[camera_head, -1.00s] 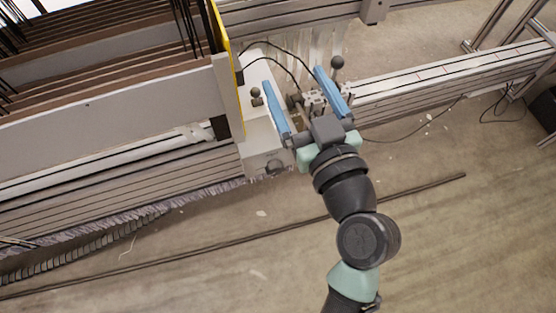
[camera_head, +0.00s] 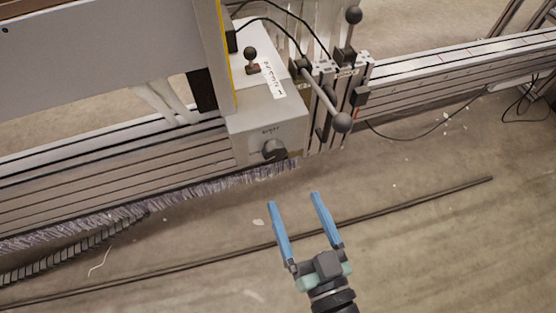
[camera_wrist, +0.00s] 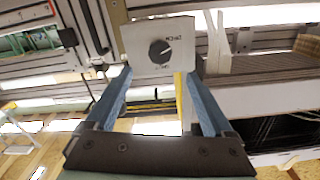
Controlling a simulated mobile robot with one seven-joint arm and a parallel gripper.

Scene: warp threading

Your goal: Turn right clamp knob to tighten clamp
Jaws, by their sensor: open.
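A grey-white box (camera_head: 270,112) stands at the right end of the loom frame. A black round knob (camera_head: 273,151) sits on its front face, with small print around it. In the wrist view the same knob (camera_wrist: 160,51) faces me on the box, between and beyond my fingers. My gripper (camera_head: 293,199) has two blue fingers, spread apart and empty. It is in front of the box, apart from the knob, below and slightly right of it in the head view. It also shows in the wrist view (camera_wrist: 158,75). I cannot tell its exact distance from the knob.
Right of the box is a bracket with a ball-ended lever (camera_head: 342,122) sticking toward me and an upright ball lever (camera_head: 353,16). A small ball knob (camera_head: 250,54) stands on the box top. A long dark rod (camera_head: 400,204) lies on the floor. The floor before the box is otherwise mostly clear.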

